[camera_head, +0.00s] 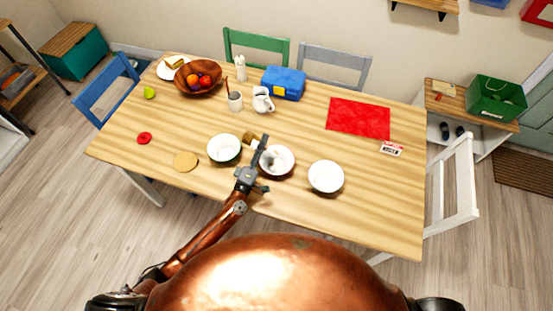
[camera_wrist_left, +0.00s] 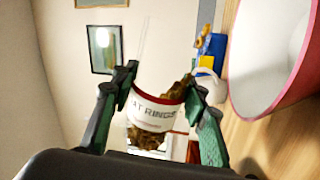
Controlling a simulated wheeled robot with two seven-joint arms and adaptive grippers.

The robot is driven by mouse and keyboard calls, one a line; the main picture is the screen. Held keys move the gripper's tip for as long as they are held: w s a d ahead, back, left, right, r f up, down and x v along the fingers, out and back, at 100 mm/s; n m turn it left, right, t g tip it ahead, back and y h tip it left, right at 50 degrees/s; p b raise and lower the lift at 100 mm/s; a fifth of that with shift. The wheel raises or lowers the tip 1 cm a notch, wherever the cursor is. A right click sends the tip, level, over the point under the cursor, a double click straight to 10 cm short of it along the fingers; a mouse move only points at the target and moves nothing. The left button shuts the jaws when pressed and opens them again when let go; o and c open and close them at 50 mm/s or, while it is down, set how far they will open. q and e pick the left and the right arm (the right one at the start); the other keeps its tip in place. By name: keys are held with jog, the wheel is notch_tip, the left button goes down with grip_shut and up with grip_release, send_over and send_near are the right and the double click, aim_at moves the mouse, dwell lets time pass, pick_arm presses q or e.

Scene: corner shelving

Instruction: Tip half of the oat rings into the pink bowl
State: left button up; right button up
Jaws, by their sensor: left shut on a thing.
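My left gripper (camera_head: 257,168) reaches over the near side of the table, beside the middle bowl (camera_head: 281,163). In the left wrist view the gripper (camera_wrist_left: 163,80) is shut on a white tub with a red band (camera_wrist_left: 152,108), lettered "AT RINGS" where it shows. The tub looks tipped well over, and brown rings (camera_wrist_left: 180,88) show at its end. A large bowl with a pink outside (camera_wrist_left: 290,85) stands close by at the right of that view; its inside is pale. My right gripper is out of view.
A greenish-rimmed bowl (camera_head: 224,149) stands left of the gripper and a white bowl (camera_head: 326,177) to its right. A wooden coaster (camera_head: 186,162) lies further left. A red mat (camera_head: 358,118) lies right.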

pick_arm(q)
jog(key=shift+d+m, duration=0.15)
jog(key=shift+m, duration=0.15)
dwell(0.5)
jog(key=shift+s+d+f+m+h+p, duration=0.15)
jog(key=shift+d+f+m+h+p, duration=0.2)
jog(key=shift+m, duration=0.65)
dwell(1.5)
jog(key=shift+s+d+r+m+g+h+p, duration=0.15)
jog(key=shift+d+m+g+h+p, duration=0.2)
jog(key=shift+m+p, duration=0.45)
dwell(1.6)
